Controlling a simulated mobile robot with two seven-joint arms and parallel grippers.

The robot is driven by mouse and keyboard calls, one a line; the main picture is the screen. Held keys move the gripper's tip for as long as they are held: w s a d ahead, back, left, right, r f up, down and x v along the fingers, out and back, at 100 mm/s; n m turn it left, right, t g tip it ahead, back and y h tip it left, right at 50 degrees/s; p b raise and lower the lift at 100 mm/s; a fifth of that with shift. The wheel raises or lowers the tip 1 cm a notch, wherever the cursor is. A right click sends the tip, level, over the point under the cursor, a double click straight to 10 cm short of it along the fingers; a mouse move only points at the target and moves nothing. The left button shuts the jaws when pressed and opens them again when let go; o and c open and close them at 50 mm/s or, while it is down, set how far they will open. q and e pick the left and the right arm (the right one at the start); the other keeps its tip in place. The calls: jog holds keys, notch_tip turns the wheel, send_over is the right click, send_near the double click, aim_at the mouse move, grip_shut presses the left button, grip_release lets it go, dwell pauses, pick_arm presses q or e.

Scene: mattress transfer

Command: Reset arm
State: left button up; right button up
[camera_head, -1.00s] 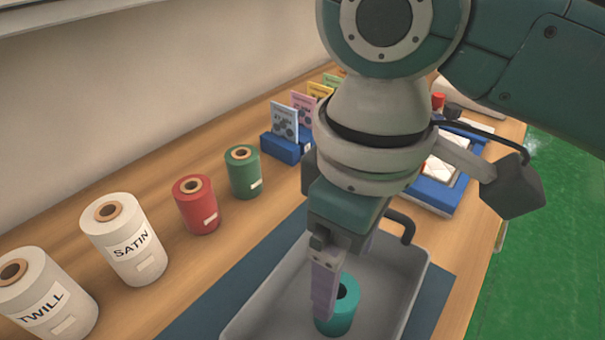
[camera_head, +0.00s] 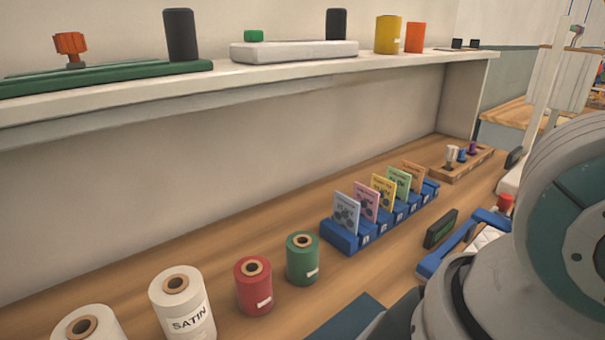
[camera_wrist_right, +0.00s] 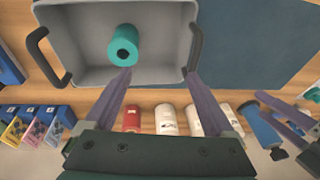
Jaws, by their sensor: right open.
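My right gripper (camera_wrist_right: 158,75) is open in the right wrist view, with nothing between its two purple fingers. A grey bin (camera_wrist_right: 75,72) with dark handles lies beyond the fingertips. A teal spool (camera_wrist_right: 122,45) is inside the bin, near the left fingertip but not gripped. In the head view, my arm (camera_head: 560,230) fills the lower right corner and its gripper is out of frame. Purple-grey prongs (camera_wrist_right: 290,112) at the right edge of the wrist view look like my left gripper, but its opening is unclear.
In the head view, a green spool (camera_head: 302,258), a red spool (camera_head: 254,287) and white spools, one marked SATIN (camera_head: 184,310), stand on the wooden table. A blue card rack (camera_head: 340,236) stands behind. A shelf (camera_head: 250,78) overhangs the back. A dark blue mat (camera_wrist_right: 250,45) lies beside the bin.

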jog(key=s+d+r+m+t+h+p, duration=0.25)
jog(key=s+d+m, duration=0.35)
jog(key=s+d, duration=0.5)
notch_tip(320, 180, up, 37)
jog(key=w+d+p, duration=0.1)
jog(key=w+p, duration=0.1)
jog(key=p, duration=3.6)
jog(key=shift+w+d+r, duration=0.2)
jog(key=shift+w+d, duration=0.1)
